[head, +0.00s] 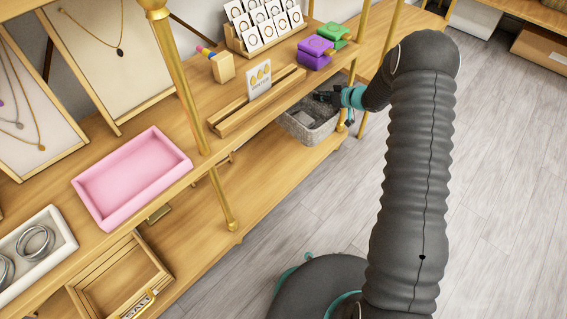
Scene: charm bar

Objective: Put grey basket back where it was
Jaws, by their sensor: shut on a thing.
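The grey basket (318,134) is at the lower shelf level, below the upper shelf's front edge, near a gold post. Its left part is hidden under the upper shelf. Some grey things show inside it, too small to make out. My gripper (327,98) is at the basket's upper right rim, reaching in from the right, and is shut on the basket. The fingertips are small and dark here, and I cannot see whether the basket's bottom touches the shelf.
The lower shelf (262,190) is bare left of the basket. Gold posts (183,80) stand along the shelf front. Above are a wooden ledge with an earring card (259,82), purple boxes (315,50) and a pink tray (130,178). The floor (500,170) at right is clear.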

